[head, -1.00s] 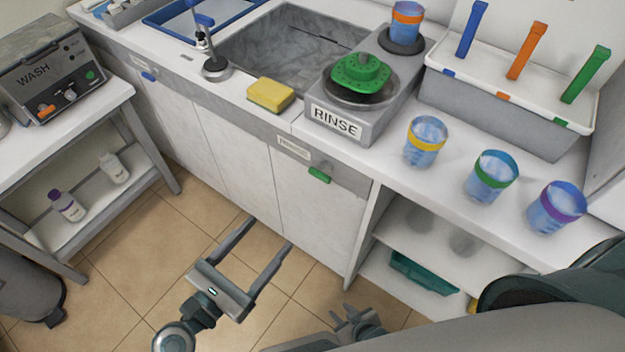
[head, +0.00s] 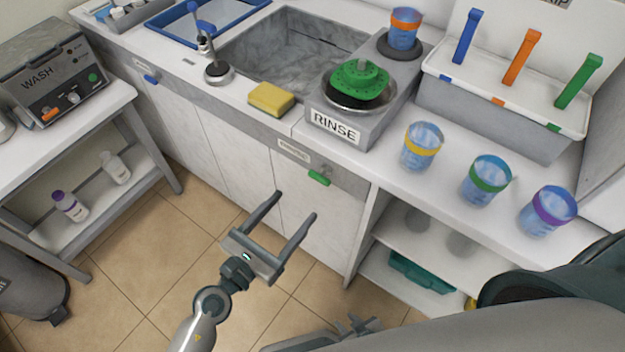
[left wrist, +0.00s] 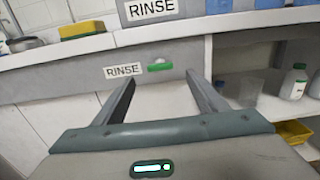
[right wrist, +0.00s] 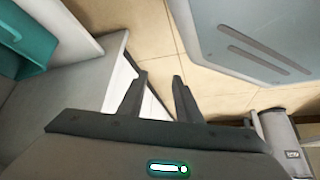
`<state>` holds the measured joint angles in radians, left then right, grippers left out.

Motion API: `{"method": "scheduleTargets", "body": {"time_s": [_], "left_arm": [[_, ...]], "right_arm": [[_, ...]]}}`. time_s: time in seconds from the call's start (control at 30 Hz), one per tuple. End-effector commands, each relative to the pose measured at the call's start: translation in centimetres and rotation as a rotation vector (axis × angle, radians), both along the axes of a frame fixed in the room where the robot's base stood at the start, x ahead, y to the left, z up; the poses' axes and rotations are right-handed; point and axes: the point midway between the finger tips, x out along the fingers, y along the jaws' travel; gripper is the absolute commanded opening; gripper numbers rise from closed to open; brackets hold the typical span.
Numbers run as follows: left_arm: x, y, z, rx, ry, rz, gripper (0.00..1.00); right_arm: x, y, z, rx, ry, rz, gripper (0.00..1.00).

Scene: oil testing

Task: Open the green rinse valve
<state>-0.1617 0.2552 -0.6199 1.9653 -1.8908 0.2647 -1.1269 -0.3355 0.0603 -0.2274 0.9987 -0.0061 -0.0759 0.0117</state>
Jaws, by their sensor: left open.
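The green rinse valve (head: 319,178) is a small green handle on the grey front edge of the counter, beside a small RINSE label (head: 294,151). In the left wrist view the valve (left wrist: 160,67) lies ahead, between the fingertips as seen, with the label to its left. My left gripper (head: 296,204) is open and empty, in front of the cabinet door, a little below and left of the valve and apart from it. My right gripper (head: 360,324) is low near the bottom of the head view. In the right wrist view its fingers (right wrist: 160,76) are apart with nothing between them.
A grey RINSE unit (head: 334,128) with a green-topped basin stands above the valve. A yellow sponge (head: 271,99) lies by the sink (head: 290,45). Several banded cups stand on the right counter. An open shelf (head: 400,265) is right of the valve. The floor below is clear.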

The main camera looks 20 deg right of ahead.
Motion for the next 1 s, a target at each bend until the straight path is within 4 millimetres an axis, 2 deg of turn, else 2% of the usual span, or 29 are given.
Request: {"method": "scheduleTargets", "body": {"time_s": [0.3, 0.5, 0.97, 1.0], "left_arm": [[3.5, -4.5, 0.2, -0.001, -0.001, 0.0, 0.66], [5.0, -6.3, 0.1, -0.001, -0.001, 0.001, 0.66], [5.5, -7.1, 0.0, 0.0, 0.0, 0.0, 0.66], [5.5, -7.1, 0.0, 0.0, 0.0, 0.001, 0.61]], "right_arm": [[-2.8, -1.3, -1.0, -0.025, 0.076, -0.002, 0.31], [-3.5, -1.6, -1.2, -0.031, 0.093, -0.002, 0.31], [-4.2, -1.8, -1.6, -0.035, 0.107, -0.001, 0.31], [-4.1, -1.8, -1.6, -0.035, 0.107, -0.001, 0.31]]}}
